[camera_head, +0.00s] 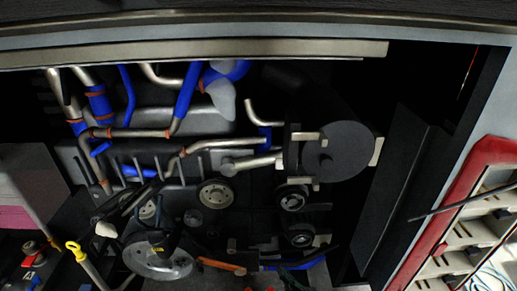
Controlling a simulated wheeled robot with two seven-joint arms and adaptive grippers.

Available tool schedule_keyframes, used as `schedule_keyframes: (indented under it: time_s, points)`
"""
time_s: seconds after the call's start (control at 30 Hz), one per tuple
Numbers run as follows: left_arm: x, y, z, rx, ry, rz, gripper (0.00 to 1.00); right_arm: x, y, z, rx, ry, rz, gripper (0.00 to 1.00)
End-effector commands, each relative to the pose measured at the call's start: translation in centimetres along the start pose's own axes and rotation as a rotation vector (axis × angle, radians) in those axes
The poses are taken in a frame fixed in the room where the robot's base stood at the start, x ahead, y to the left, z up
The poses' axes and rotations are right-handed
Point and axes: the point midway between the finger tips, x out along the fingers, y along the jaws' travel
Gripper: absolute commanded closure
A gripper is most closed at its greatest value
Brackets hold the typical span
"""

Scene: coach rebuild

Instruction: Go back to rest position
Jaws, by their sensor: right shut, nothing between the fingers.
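Only the lower edge of the head view seems to show my right gripper (264,284), as a small dark shape with red spots, mostly cut off. It appears shut and empty, below the engine bay and apart from the pulleys. My left gripper cannot be made out in this view. The task names no object to handle.
An open engine bay fills the middle, with blue-sleeved metal pipes (97,100), a large dark grey cylinder (345,150), several pulleys (216,194) and a big disc (158,262). A red-rimmed rack (448,215) stands at the right. A yellow-ended rod (75,250) is lower left.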

Motion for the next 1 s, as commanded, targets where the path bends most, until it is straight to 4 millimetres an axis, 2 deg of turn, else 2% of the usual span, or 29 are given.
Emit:
schedule_keyframes:
  time_s: [0.1,0.17,0.2,0.33,0.4,0.6,1.0]
  points:
    - [0.0,0.0,0.0,0.000,0.000,0.000,0.60,-5.3,4.5,4.0,0.032,-0.186,0.168,1.00]
    - [0.0,0.0,0.0,0.000,0.000,0.000,0.60,-8.6,6.3,6.1,0.046,-0.292,0.242,1.00]
    - [0.0,0.0,0.0,0.000,0.000,0.000,0.60,-11.0,7.4,7.5,0.055,-0.363,0.285,1.00]
    - [0.0,0.0,0.0,0.000,0.001,0.000,0.60,-18.8,9.5,11.2,0.090,-0.577,0.387,1.00]
    - [0.0,0.0,0.0,0.000,0.001,0.000,0.60,-22.4,9.9,12.6,0.104,-0.669,0.421,1.00]
    - [0.0,0.0,0.0,0.000,0.000,0.000,0.60,-29.6,10.0,14.8,0.139,-0.847,0.469,1.00]
    - [0.0,0.0,0.1,-0.001,0.000,0.000,0.60,-40.1,8.4,16.6,0.200,-1.090,0.511,1.00]
